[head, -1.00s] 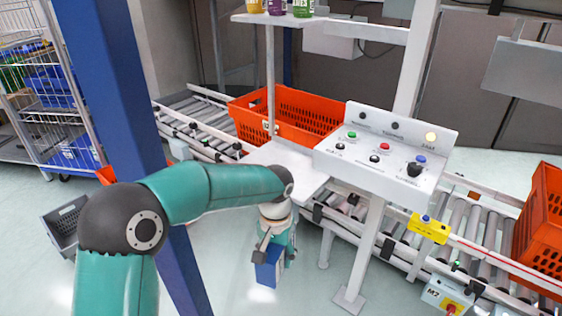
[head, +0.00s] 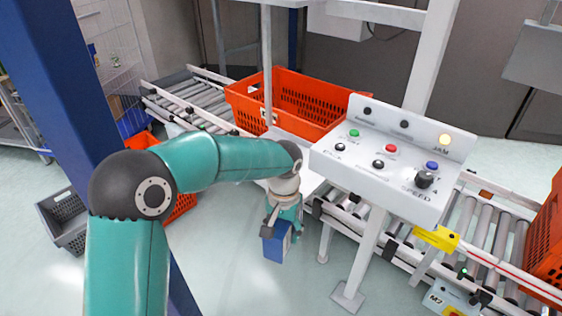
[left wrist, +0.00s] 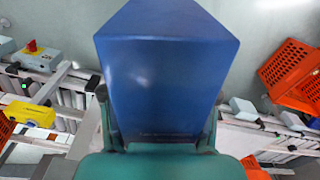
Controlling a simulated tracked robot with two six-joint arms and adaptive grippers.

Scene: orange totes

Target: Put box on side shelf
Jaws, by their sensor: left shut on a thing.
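A blue box (head: 276,241) is in my left gripper (head: 283,222), which points down in front of the conveyor in the head view. The gripper is shut on the box and holds it in the air above the floor. In the left wrist view the box (left wrist: 165,75) fills the middle, between the fingers (left wrist: 160,135). A white side shelf (head: 300,182) lies behind my left arm, beside the conveyor and left of the control panel; the arm hides part of it. My right gripper is not in view.
A control panel (head: 390,155) on a white post stands right of the gripper. An orange tote (head: 290,103) sits on the roller conveyor (head: 190,100) behind. Another orange tote (head: 545,240) is at the right. A blue post (head: 60,90) and a grey crate (head: 62,220) are left.

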